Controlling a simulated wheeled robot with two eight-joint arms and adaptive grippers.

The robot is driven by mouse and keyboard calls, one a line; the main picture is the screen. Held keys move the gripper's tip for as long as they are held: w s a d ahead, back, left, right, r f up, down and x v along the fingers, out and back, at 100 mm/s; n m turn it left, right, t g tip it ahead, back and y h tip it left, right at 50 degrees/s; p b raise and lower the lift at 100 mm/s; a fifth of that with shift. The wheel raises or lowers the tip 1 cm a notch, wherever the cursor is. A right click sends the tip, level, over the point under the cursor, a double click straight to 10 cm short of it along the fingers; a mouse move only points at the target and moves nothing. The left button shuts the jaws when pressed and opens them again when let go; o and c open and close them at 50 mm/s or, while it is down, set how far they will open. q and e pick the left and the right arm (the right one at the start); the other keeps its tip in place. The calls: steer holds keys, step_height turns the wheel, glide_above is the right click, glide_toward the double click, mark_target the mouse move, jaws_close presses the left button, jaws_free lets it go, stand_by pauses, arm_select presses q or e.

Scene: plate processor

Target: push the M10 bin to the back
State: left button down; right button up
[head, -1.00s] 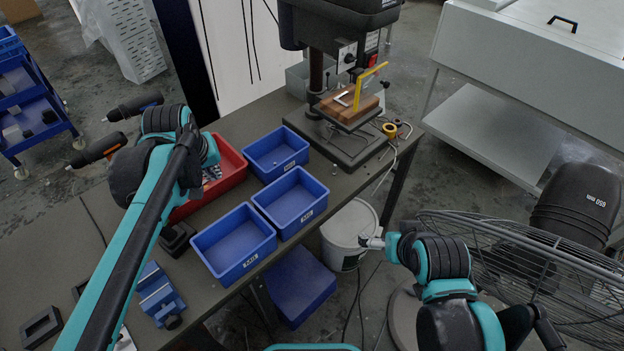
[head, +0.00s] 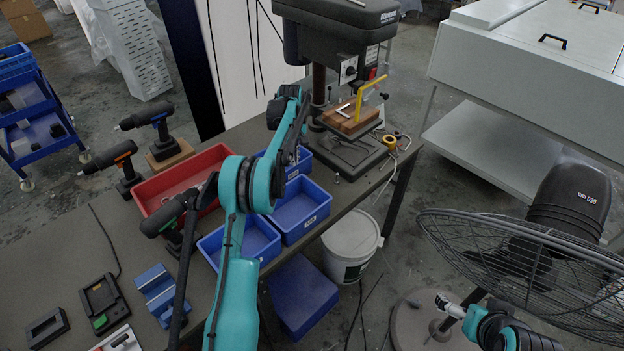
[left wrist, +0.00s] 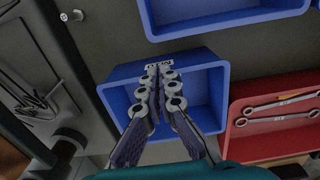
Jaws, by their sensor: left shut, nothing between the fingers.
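The blue bin under my left gripper (left wrist: 160,82) carries a small label that seems to read M10 (left wrist: 208,92) in the left wrist view. In the head view this is the rear blue bin (head: 305,163), partly hidden by my left arm. The left gripper (head: 285,158) points down, shut and empty, with its fingertips over the bin near its labelled wall. I cannot tell whether they touch it. My right gripper (head: 446,305) is low at the right, away from the table; its jaws are too small to read.
Two more blue bins, the middle one (head: 316,218) and the front one (head: 262,250), stand nearby. A red bin (head: 150,188) with wrenches is alongside. The drill press (head: 352,162) stands behind. Cordless drills and a blue vise (head: 158,290) are on the left.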

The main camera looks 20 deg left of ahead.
mark_target(304, 167)
arm_select(q)
step_height(304, 167, down, 10)
steer(key=b, duration=0.3)
arm_select(e)
step_height(304, 167, down, 3)
steer(key=shift+f, duration=0.2)
